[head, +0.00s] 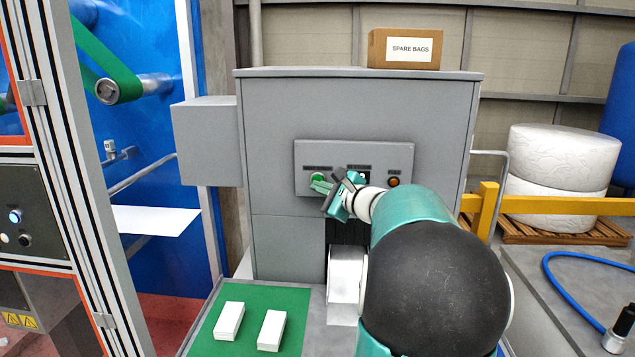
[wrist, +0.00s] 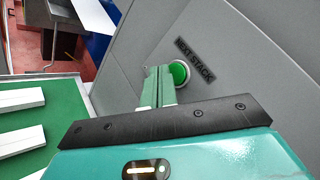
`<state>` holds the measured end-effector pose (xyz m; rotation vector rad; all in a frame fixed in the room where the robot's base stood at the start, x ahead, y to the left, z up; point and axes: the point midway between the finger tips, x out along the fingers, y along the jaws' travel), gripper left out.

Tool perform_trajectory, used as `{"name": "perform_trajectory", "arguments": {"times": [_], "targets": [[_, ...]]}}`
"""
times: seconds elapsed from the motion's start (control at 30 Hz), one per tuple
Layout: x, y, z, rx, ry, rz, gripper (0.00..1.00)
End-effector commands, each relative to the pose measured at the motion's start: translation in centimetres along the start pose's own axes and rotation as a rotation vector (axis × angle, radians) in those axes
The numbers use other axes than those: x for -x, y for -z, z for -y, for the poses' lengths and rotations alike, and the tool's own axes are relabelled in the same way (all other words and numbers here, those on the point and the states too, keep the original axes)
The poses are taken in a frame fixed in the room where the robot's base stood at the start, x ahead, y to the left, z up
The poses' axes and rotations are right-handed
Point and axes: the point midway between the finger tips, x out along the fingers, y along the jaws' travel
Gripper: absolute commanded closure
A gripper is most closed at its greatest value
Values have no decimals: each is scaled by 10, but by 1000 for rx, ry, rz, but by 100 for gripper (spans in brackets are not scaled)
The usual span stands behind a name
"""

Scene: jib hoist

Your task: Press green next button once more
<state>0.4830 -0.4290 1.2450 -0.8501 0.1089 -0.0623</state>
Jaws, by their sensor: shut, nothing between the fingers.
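The green button (head: 317,177) is at the left of the panel (head: 345,150) on the grey cabinet. In the wrist view the green button (wrist: 179,74) has a pale ring and a label that ends in "STACK". My gripper (head: 318,186) is shut and empty, with its fingertips just in front of the green button. In the wrist view my gripper's fingers (wrist: 158,72) are side by side and overlap the left edge of the button. I cannot tell whether they touch it. An orange button (head: 393,182) is at the right of the panel. The panel's middle is partly hidden by my gripper.
Two white blocks (head: 230,321) lie on a green mat (head: 205,345) below the panel. A grey box (head: 207,142) juts from the cabinet's left side. A cardboard box (head: 380,48) labelled "SPARE BAGS" stands on top. A yellow rail (head: 570,206) runs at the right.

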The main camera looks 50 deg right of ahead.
Motion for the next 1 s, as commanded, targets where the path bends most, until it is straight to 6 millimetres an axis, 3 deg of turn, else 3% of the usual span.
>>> {"name": "perform_trajectory", "arguments": {"times": [1.0], "targets": [[-6,4,4,0,0,0,100]]}}
